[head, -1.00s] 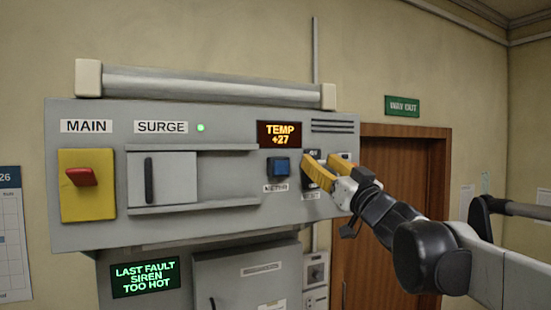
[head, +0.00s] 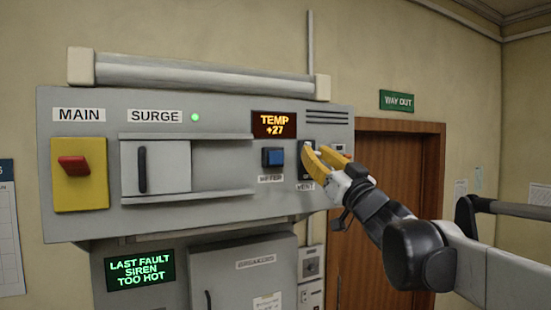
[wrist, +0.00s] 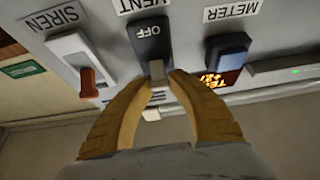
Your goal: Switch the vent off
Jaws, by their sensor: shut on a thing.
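The vent switch is a dark plate (wrist: 150,40) marked OFF, with a small pale lever (wrist: 156,70), under the VENT label in the wrist view. The lever stands at the plate end away from the word OFF. My gripper (wrist: 158,84) has its two yellow fingers on either side of the lever, closed on it; the contact itself is partly hidden. In the head view, my gripper (head: 312,150) is at the vent switch (head: 301,172), whose plate is partly covered by the fingers.
The blue meter switch (head: 273,157) is just left of the vent switch in the head view. The red siren lever (wrist: 88,80) is close on the other side. A sliding cover (head: 160,168), a red main handle (head: 74,164) and a TEMP display (head: 275,124) share the panel.

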